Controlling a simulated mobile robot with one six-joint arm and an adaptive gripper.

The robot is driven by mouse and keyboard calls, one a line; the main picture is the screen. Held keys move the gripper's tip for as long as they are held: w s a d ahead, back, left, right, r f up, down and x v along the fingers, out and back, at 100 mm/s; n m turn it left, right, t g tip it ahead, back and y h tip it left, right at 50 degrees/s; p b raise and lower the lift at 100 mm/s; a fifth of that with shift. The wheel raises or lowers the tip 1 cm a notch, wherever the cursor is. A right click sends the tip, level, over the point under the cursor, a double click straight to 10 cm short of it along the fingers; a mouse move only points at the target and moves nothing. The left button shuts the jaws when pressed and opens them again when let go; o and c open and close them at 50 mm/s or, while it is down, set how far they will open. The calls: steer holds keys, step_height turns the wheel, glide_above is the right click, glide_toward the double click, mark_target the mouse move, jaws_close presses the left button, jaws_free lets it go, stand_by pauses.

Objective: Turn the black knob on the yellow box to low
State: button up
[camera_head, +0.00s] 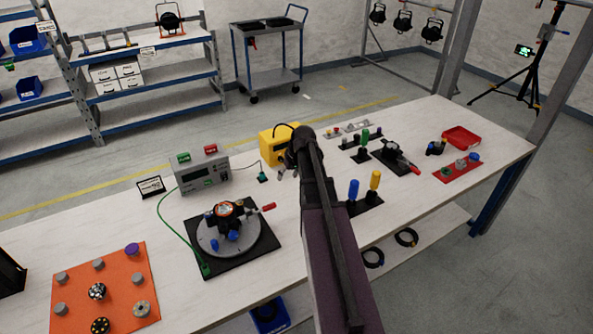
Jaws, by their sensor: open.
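The yellow box (268,148) stands toward the back of the long light worktop, right of a grey meter. A black cable or handle curves over its top. My arm reaches up from the bottom of the picture and covers the box's right part. My gripper (288,172) is open, low in front of the box, with its small fingertips near the box's front. The black knob cannot be made out, and its setting does not show. I cannot tell whether the gripper touches the box.
The grey meter (203,174) and a black turntable plate (262,250) are to the left. An orange board (75,285) with several knobs lies front left. Blue and yellow posts (354,190) stand close right of my arm. A red tray (462,138) is far right.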

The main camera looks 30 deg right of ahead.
steer(key=s+a, duration=0.2)
steer(key=a, duration=0.4)
steer(key=shift+f+g, duration=0.35)
steer(key=shift+g, duration=0.05)
steer(key=shift+s+a, duration=0.1)
steer(key=shift+a, duration=0.15)
steer(key=s+a+g+h, duration=0.1)
steer(key=s+a, duration=0.5)
steer(key=a, duration=0.4)
steer(key=s+a+n+g, duration=0.1)
steer(key=s+a, duration=0.6)
steer(key=a, duration=0.3)
steer(key=shift+s+f+g+h, duration=0.15)
steer(key=shift+f+g+h, duration=0.15)
steer(key=shift+f+h, duration=0.1)
steer(key=shift+r, duration=0.15)
step_height(320, 180, up, 15)
steer(key=p, duration=1.5)
steer(key=shift+r, duration=0.2)
